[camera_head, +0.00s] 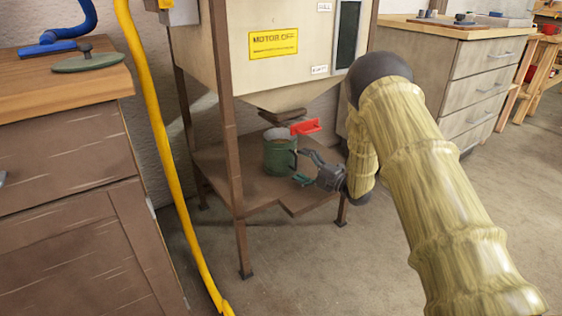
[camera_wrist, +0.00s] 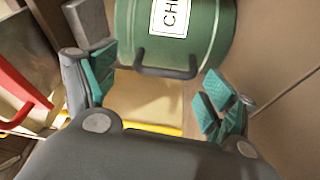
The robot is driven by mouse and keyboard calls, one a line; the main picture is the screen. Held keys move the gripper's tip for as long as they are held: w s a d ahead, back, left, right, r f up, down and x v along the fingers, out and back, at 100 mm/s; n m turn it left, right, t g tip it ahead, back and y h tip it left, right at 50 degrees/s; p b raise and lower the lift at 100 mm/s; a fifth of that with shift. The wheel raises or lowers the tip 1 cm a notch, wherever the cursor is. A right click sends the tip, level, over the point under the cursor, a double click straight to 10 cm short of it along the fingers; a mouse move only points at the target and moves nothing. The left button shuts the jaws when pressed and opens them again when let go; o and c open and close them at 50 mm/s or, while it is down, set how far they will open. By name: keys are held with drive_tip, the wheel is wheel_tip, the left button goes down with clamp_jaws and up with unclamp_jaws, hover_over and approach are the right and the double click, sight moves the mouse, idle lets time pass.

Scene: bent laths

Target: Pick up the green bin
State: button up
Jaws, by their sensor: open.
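The green bin (camera_head: 278,157) stands upright on the low brown shelf under the cream hopper. In the wrist view the green bin (camera_wrist: 208,30) is at the top, with a white label and a dark grey handle (camera_wrist: 168,68) on its side. My gripper (camera_head: 318,168) is just right of the bin in the head view. In the wrist view my gripper (camera_wrist: 155,95) has its teal-padded fingers wide apart, with the handle showing between and beyond them. Nothing is between the pads. I cannot tell whether a finger touches the bin.
The cream hopper (camera_head: 230,55) hangs right above the bin, with a red handle (camera_head: 306,127) near its outlet. The shelf (camera_head: 240,185) has legs at its corners. A yellow hose (camera_head: 165,150) hangs to the left. The floor at right is clear.

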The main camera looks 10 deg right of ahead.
sight(283, 155)
drive_tip(key=shift+b+x, duration=0.45)
drive_tip(key=shift+x, duration=0.6)
drive_tip(key=shift+w+a, duration=0.15)
drive_tip(key=shift+w, duration=0.05)
drive_tip(key=c, duration=1.1)
drive_tip(key=shift+r, duration=0.1)
